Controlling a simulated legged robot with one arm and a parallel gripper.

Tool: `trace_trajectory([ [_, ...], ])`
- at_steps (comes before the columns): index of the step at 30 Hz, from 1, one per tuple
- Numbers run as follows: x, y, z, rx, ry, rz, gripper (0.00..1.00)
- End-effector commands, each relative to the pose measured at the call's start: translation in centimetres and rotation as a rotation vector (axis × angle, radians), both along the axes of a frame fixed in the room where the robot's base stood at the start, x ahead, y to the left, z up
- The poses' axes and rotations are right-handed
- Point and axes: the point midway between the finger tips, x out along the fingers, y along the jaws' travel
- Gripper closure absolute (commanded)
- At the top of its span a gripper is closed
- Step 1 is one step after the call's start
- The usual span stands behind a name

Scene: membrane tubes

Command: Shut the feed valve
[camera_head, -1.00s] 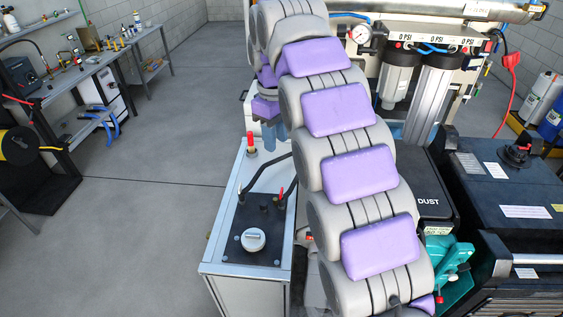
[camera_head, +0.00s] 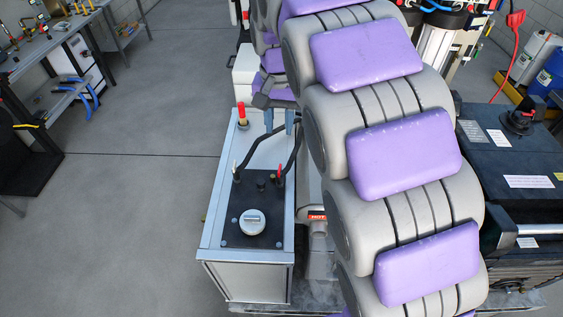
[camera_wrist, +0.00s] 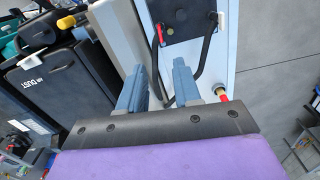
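The pictures do not label which fitting is the feed valve. A red-topped brass fitting (camera_head: 242,114) stands at the far end of a white, metal-framed cabinet's top; it also shows in the wrist view (camera_wrist: 222,95). A small red-handled valve (camera_head: 280,171) and a pale-handled one (camera_head: 236,169) stand on the black plate (camera_head: 268,195), each with a black hose. In the wrist view the red-handled valve (camera_wrist: 160,34) is beyond my fingers. My gripper (camera_head: 279,122) is right of the red-topped fitting, apart from it. Its two blue-grey fingers (camera_wrist: 160,68) are spread and empty.
A white round cap (camera_head: 252,222) sits on the plate's near part. Black hoses (camera_wrist: 206,48) arch close to my fingertips. A dark case (camera_head: 515,150) stands at right. The floor left of the cabinet is open; a workbench (camera_head: 40,45) stands at far left.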

Motion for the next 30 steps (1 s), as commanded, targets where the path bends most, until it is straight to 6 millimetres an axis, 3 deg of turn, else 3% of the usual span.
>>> trace_trajectory([
  [12, -0.1, -1.3, -7.2, 0.008, 0.005, 0.002, 0.67],
  [18, -0.1, -0.9, -11.0, 0.005, 0.006, 0.002, 0.67],
  [24, -0.1, -0.2, -13.4, 0.001, 0.002, 0.003, 0.67],
  [30, -0.1, -0.4, -14.1, 0.002, 0.002, 0.002, 0.67],
])
